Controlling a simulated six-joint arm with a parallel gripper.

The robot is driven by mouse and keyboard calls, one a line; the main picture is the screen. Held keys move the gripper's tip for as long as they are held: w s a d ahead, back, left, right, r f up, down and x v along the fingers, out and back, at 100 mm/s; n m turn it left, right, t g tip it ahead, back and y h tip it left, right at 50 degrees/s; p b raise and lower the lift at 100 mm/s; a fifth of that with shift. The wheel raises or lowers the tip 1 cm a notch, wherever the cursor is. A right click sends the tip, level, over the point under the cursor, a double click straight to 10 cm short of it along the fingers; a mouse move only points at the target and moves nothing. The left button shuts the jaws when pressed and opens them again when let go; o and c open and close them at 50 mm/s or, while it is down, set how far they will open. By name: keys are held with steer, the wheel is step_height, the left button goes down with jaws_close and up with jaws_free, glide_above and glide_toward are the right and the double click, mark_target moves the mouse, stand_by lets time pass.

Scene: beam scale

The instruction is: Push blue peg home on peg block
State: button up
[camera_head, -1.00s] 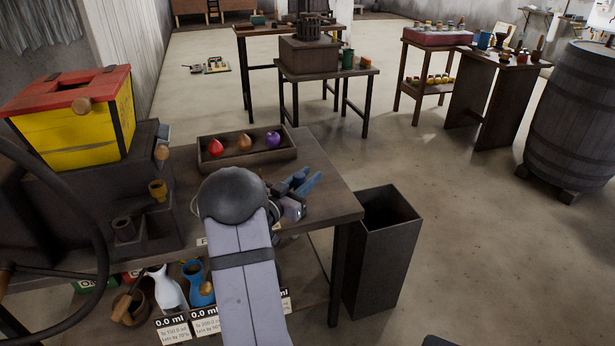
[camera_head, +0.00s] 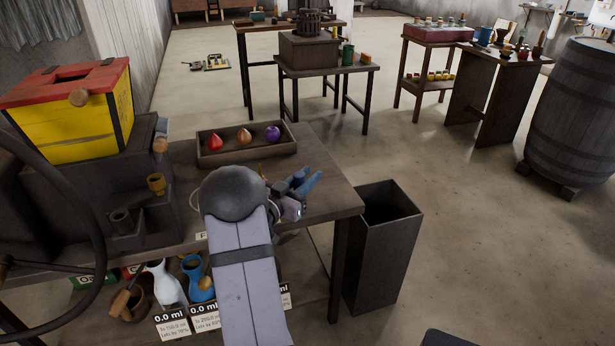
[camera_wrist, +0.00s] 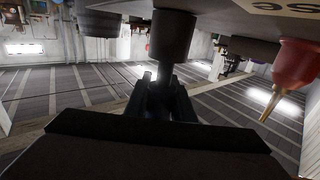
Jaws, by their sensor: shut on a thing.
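My gripper (camera_head: 306,184) is at the right part of the near table, with its blue-grey fingers pointing to the right; my own arm partly hides it. In the wrist view its dark fingers (camera_wrist: 160,98) are closed around the narrow end of a dark cylindrical thing (camera_wrist: 172,35). I cannot tell its true colour there. I cannot clearly make out a blue peg or a peg block in either view.
A tray (camera_head: 206,161) of red, orange and purple bulbs lies behind my gripper. A yellow box with a red top (camera_head: 75,125) stands at left. A tall dark bin (camera_head: 380,255) stands right of the table. A red bulb (camera_wrist: 296,65) with a thin stem shows in the wrist view.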

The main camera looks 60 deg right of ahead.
steer(key=shift+f+b, duration=1.1)
steer(key=shift+f, duration=0.55)
steer(key=o, duration=1.1)
steer(key=shift+w+a, duration=0.25)
steer(key=shift+a, duration=1.6)
steer(key=shift+w+a, duration=0.2)
steer(key=shift+a, duration=1.6)
